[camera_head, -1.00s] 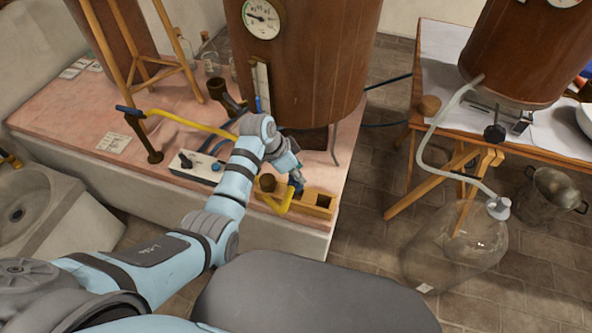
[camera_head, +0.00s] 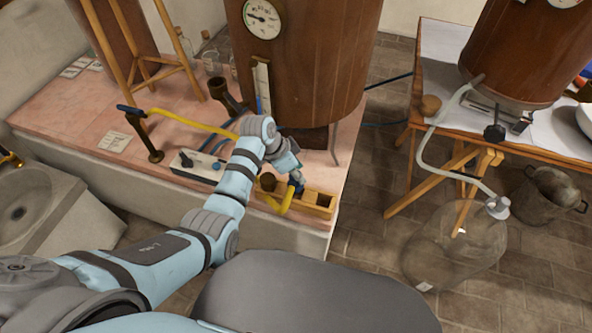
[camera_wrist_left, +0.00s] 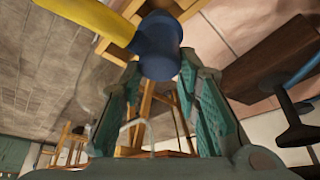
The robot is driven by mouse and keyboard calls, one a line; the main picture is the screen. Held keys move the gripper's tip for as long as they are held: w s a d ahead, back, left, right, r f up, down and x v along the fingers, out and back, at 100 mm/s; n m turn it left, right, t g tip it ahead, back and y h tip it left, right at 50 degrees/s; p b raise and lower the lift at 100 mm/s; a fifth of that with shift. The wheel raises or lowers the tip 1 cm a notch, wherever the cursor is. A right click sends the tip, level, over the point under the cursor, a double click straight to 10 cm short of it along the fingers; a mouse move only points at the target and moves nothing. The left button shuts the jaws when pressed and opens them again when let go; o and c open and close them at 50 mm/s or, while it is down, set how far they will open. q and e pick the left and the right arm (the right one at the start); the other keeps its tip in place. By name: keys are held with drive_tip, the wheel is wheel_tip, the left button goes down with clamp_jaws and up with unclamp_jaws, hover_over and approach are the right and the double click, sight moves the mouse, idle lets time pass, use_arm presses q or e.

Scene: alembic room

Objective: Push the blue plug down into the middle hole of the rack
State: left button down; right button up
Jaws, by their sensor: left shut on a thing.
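The wooden rack (camera_head: 318,203) sits at the front right edge of the pink bench, with a square hole showing at its right end. The blue plug (camera_head: 299,187) is at the rack's middle, on the end of a yellow hose (camera_head: 286,203). My left gripper (camera_head: 295,178) comes down over the plug and is shut on it. In the left wrist view the blue plug (camera_wrist_left: 158,46) is at the tips of my left gripper (camera_wrist_left: 158,78), with the yellow hose (camera_wrist_left: 95,18) leaving it to the upper left. How deep the plug sits in the hole is hidden. My right gripper is out of view.
A round brown piece (camera_head: 268,182) sits at the rack's left end. A switch box (camera_head: 196,167) stands left of my gripper, and a large brown vessel (camera_head: 300,70) with a gauge stands behind.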

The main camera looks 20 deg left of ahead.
use_arm(q)
drive_tip(key=shift+f+b, duration=0.7)
drive_tip(key=shift+f, duration=0.75)
idle(1.5)
drive_tip(key=shift+f, duration=0.35)
idle(0.8)
drive_tip(key=shift+f, duration=0.15)
idle(0.6)
drive_tip(key=shift+f, duration=0.25)
idle(0.6)
drive_tip(key=c, duration=1.1)
unclamp_jaws()
drive_tip(key=shift+r, duration=0.15)
drive_tip(key=shift+r+p, duration=3.4)
drive_tip(key=shift+p, duration=0.5)
